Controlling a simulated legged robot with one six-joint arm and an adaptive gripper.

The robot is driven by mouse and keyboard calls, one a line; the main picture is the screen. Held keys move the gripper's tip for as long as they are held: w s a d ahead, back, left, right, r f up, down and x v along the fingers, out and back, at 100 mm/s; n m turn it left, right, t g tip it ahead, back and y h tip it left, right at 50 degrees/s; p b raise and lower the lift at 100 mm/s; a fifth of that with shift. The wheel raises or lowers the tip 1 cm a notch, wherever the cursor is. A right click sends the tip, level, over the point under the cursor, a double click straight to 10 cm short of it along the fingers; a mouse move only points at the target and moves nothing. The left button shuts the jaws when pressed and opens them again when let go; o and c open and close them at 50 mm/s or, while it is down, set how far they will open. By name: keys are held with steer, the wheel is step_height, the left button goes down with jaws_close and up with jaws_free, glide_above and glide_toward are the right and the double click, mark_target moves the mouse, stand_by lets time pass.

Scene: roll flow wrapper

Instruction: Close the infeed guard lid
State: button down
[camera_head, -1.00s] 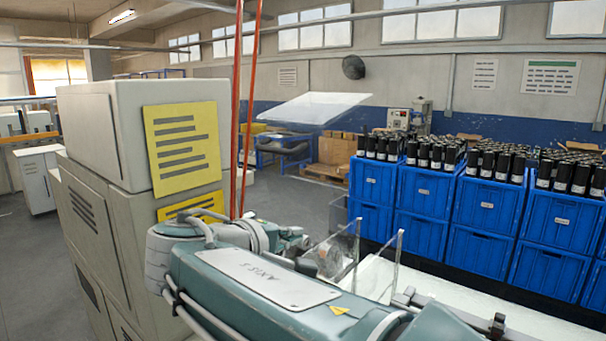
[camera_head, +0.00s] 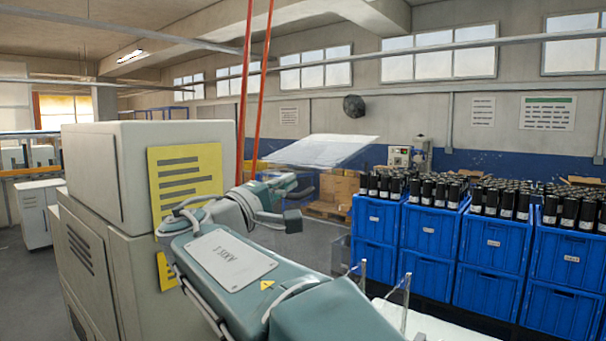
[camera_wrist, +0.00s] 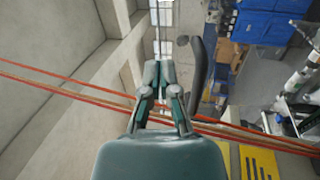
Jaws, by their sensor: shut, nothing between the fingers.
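The infeed guard lid looks to be the clear, pale flat panel (camera_head: 325,151) in the middle of the head view, raised and slightly tilted above the floor behind. My gripper (camera_head: 298,195) is just below this panel in the head view, at the end of my outstretched arm. In the wrist view my gripper (camera_wrist: 158,75) has its two fingers together and empty. A dark curved bar (camera_wrist: 196,72) runs close to the right of the fingers; I cannot tell what it belongs to. Whether gripper and panel touch is unclear.
A beige cabinet with a yellow label (camera_head: 186,185) stands left of my arm. Two red lines (camera_head: 252,90) hang beside it. Clear upright plates (camera_head: 406,303) stand at the lower right. Blue crates (camera_head: 430,230) with dark rolls fill the right.

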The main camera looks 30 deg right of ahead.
mark_target(311, 169)
steer(key=x, duration=0.4)
steer(key=shift+w+d, duration=0.15)
steer(key=shift+d, duration=0.2)
